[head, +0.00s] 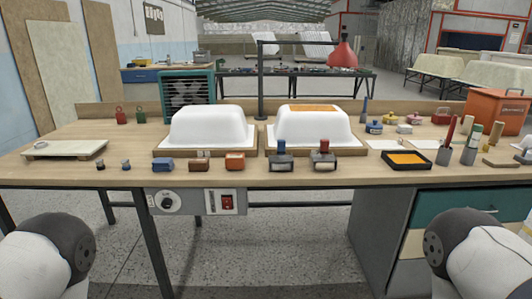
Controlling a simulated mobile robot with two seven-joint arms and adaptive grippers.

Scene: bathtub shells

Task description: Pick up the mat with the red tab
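I cannot make out a red tab on any mat at this size. An orange mat-like patch (313,108) lies on top of the right white tub shell (312,128). The left white tub shell (209,130) has a bare top. Both shells sit upside down on wooden bases on the workbench (120,140). Flat white sheets lie right of the right shell, one of them here (425,144). Parts of my two arms show at the bottom left and bottom right corners. Neither of my grippers is in view.
A black tray (410,169) with an orange inside sits near the front edge. Small blocks and stamps line the front. A pale board (64,150) lies at far left. Pen cups and an orange box (495,109) crowd the right.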

